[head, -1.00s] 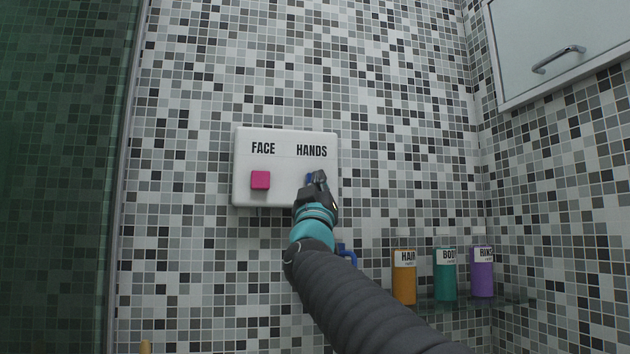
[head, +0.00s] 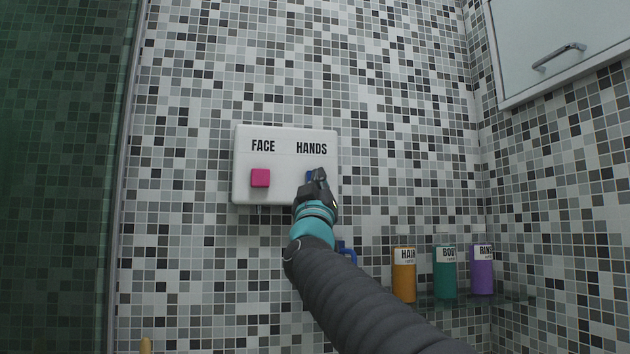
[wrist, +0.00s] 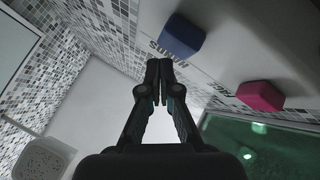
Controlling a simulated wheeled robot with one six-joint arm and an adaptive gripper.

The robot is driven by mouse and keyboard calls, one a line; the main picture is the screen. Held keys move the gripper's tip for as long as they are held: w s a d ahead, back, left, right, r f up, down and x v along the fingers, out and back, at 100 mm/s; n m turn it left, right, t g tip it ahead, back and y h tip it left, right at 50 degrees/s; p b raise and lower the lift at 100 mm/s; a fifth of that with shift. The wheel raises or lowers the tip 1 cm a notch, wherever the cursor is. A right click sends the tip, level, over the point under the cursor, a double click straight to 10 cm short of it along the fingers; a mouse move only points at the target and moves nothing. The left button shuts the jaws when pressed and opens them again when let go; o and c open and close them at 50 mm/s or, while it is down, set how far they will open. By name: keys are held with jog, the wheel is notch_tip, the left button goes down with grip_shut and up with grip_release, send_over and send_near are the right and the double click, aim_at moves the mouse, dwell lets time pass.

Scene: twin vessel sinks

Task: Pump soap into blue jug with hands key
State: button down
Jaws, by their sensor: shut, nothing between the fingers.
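The white soap dispenser (head: 284,190) is on the tiled wall, with a pink key under FACE (head: 260,178) and a blue key under HANDS (head: 310,177). My gripper (head: 319,176) is in front of the HANDS key and partly hides it. In the wrist view my gripper (wrist: 159,66) is shut and empty. There its tips are a little below the blue key (wrist: 182,36) in the picture, with a gap showing. The pink key (wrist: 260,95) is farther right. The blue jug (head: 346,252) is below the dispenser, mostly hidden behind my arm; only its right side shows.
A glass shelf (head: 514,297) at the right holds the orange HAIR bottle (head: 404,280), the teal BODY bottle (head: 445,280) and a purple bottle (head: 482,276). A wall cabinet (head: 556,40) is at the upper right. The wall left of the dispenser is clear.

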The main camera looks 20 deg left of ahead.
jog(key=shift+w, duration=0.15)
jog(key=shift+w+a, duration=0.2)
jog(key=shift+w, duration=0.1)
jog(key=shift+w+a, duration=0.45)
jog(key=shift+w, duration=0.25)
dwell(1.4)
jog(key=shift+s, duration=0.1)
jog(key=shift+s+d+b, duration=0.65)
jog(key=shift+s+b, duration=0.05)
jog(key=shift+s, duration=0.25)
jog(key=shift+s+d+b, duration=0.35)
jog(key=shift+s+d, duration=0.1)
jog(key=shift+s, duration=0.25)
jog(key=shift+s+d+b, duration=0.4)
jog(key=shift+s, duration=0.35)
jog(key=shift+s+d+b, duration=0.35)
jog(key=shift+s+d, duration=0.1)
jog(key=shift+s, duration=0.25)
